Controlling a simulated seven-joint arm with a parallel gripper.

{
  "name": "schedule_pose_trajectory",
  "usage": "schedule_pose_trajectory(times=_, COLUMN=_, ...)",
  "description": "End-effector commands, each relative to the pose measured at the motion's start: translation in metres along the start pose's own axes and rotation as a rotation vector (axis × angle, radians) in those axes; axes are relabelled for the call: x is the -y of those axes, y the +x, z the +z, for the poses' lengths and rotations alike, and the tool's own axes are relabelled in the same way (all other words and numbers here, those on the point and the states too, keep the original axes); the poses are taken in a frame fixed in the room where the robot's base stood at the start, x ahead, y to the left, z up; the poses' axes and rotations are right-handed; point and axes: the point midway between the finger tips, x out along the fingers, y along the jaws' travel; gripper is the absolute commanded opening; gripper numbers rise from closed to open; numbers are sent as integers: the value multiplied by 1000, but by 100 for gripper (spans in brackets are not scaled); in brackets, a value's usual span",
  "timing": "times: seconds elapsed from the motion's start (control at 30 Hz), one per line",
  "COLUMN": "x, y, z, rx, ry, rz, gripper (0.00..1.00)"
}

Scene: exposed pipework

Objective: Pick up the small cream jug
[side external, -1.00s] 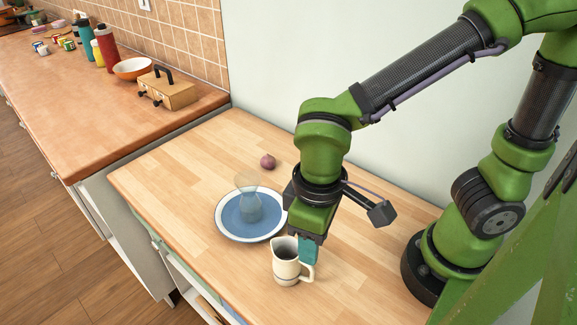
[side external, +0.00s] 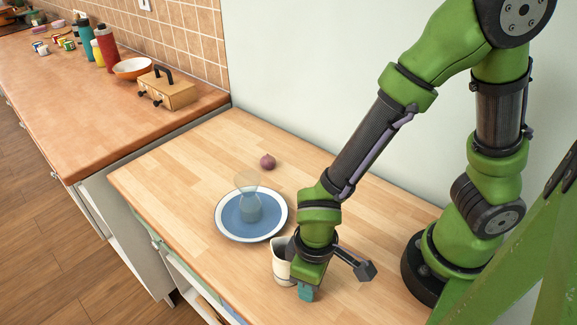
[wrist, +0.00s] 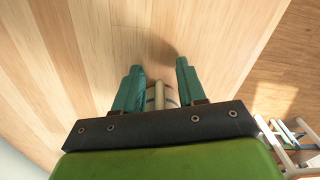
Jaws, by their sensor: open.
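The small cream jug (side external: 281,264) stands upright on the wooden table, near its front edge. Its right side and handle are hidden behind my gripper in the side view. My gripper (side external: 306,293) is low at the jug's right side. In the wrist view, the teal fingers of my gripper (wrist: 158,68) are apart, and the jug's pale handle (wrist: 158,96) shows between them. A gap shows on each side of the handle. Most of the jug is hidden below the gripper in that view.
A blue plate with a white rim (side external: 229,229) lies left of the jug, with a clear glass (side external: 248,196) on it. A purple onion (side external: 268,162) sits behind the plate. The table's front edge is close to the jug. The table's back is mostly clear.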

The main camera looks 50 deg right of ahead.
Motion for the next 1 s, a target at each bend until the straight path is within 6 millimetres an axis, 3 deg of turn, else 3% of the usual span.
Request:
schedule_pose_trajectory(times=0.17, x=0, y=0, z=0, rx=-1, ry=0, rz=0, gripper=40)
schedule_pose_trajectory(times=0.47, x=0, y=0, z=0, rx=0, ry=0, rz=0, gripper=0)
schedule_pose_trajectory(times=1.0, x=0, y=-2, z=-1, rx=-2, ry=0, rz=-1, gripper=0)
